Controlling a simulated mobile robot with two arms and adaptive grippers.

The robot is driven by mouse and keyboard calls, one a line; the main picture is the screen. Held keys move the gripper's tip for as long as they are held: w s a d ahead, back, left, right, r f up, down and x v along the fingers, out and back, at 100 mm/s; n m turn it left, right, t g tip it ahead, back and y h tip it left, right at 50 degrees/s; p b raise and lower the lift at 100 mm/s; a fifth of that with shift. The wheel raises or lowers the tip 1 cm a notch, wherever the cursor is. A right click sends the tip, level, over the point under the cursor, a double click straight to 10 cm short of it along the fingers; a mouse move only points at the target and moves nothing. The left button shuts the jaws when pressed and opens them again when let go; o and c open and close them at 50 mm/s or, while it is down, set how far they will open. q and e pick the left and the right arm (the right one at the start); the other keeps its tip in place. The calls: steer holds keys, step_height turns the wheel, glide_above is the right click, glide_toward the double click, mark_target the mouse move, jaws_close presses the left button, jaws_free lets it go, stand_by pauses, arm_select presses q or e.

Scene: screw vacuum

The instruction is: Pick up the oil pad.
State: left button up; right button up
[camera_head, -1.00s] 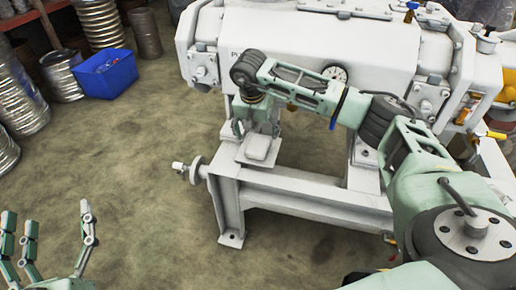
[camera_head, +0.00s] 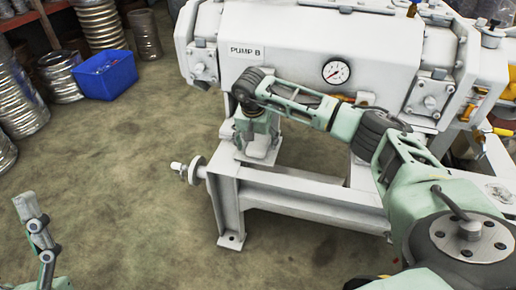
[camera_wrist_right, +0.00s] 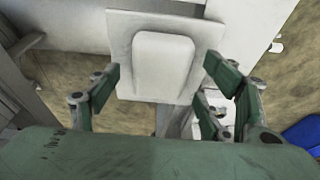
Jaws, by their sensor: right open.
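The oil pad looks like a pale, rounded block on a flat white plate. In the right wrist view the oil pad (camera_wrist_right: 163,66) lies straight ahead, between and beyond the fingertips. In the head view the oil pad (camera_head: 259,149) shows partly below my right gripper (camera_head: 257,136), on the end of the white frame. My right gripper (camera_wrist_right: 161,68) is open, with fingers to both sides of the pad; I cannot tell whether they touch it. Part of my left gripper (camera_head: 38,240) shows at the bottom left, away from the pad; its opening is unclear.
The white pump (camera_head: 300,50) with a gauge (camera_head: 337,72) stands behind my right arm. The white frame (camera_head: 300,195) lies below it, with a bolt (camera_head: 185,170) sticking out left. A blue bin (camera_head: 106,74) stands far left. The floor between is clear.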

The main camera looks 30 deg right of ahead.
steer(key=shift+f, duration=0.25)
stand_by(0.8)
steer(key=c, duration=1)
steer(key=shift+c, duration=0.2)
